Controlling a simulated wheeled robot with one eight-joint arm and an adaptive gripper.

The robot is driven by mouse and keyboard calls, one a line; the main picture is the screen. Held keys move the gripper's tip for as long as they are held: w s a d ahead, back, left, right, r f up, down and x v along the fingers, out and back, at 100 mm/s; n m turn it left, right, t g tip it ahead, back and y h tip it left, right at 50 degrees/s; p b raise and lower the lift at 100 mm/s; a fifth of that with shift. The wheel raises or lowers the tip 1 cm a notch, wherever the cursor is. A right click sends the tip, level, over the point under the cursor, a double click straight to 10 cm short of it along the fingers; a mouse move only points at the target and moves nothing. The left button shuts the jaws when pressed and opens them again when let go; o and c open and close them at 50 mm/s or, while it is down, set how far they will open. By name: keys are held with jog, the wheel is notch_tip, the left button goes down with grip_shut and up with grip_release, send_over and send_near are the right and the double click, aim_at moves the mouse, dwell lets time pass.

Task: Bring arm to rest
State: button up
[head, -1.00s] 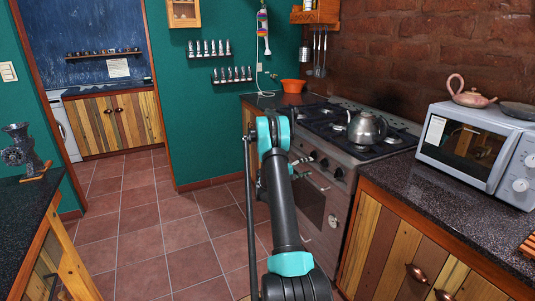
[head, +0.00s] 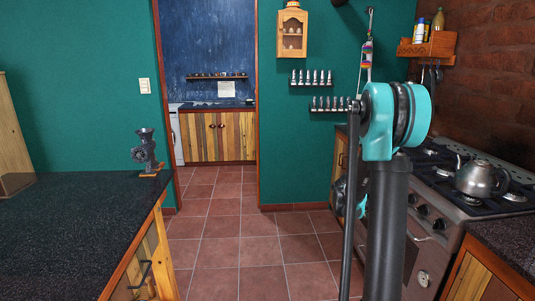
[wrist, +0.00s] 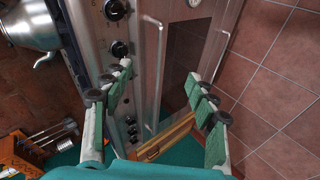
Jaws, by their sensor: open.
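My gripper (wrist: 158,72) is open and empty in the wrist view, its green-padded fingers spread apart in front of the stove's front. In the head view my arm, black with teal joints, rises at the right of centre. The gripper (head: 345,196) is mostly hidden behind it there, with only a small part showing near the stove's left side. No object is between the fingers. I cannot tell the exact gap between the gripper and the stove.
The stove (head: 424,233) with a steel kettle (head: 482,178) stands at the right. A dark countertop (head: 70,225) with a metal grinder (head: 145,150) is at the left. The tiled floor (head: 215,250) between them is clear up to the doorway.

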jog(key=s+a+f+y, duration=0.1)
jog(key=s+a+y, duration=0.2)
jog(key=s+a, duration=0.5)
jog(key=s+a+f+y, duration=0.2)
jog(key=s+a+y, duration=0.1)
jog(key=s+a, duration=0.6)
jog(key=s+a+f+t+y, duration=0.1)
jog(key=s+a+y, duration=0.2)
jog(key=s+a, duration=0.6)
jog(key=shift+s+f+y, duration=0.3)
jog(key=shift+s+y, duration=0.1)
jog(key=shift+s, duration=0.8)
